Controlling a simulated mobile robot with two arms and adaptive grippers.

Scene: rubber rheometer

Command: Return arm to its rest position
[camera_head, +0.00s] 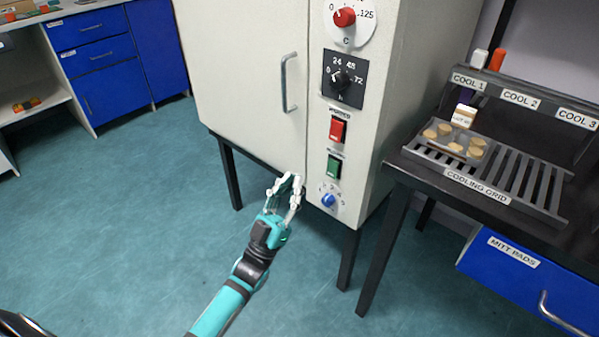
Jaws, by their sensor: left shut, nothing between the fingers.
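My left arm, teal and dark grey, reaches up from the bottom of the picture. My left gripper (293,180) is shut with nothing in it. It appears in front of the lower edge of the white oven-like cabinet (235,75), left of the blue knob (328,200). I cannot tell whether it touches the cabinet. My right gripper is out of view.
The cabinet has a door handle (289,82), a red switch (338,129) and a green switch (334,167). A dark table with a cooling grid (530,185) stands at right. Blue drawers (92,55) stand at back left. Floor at left is clear.

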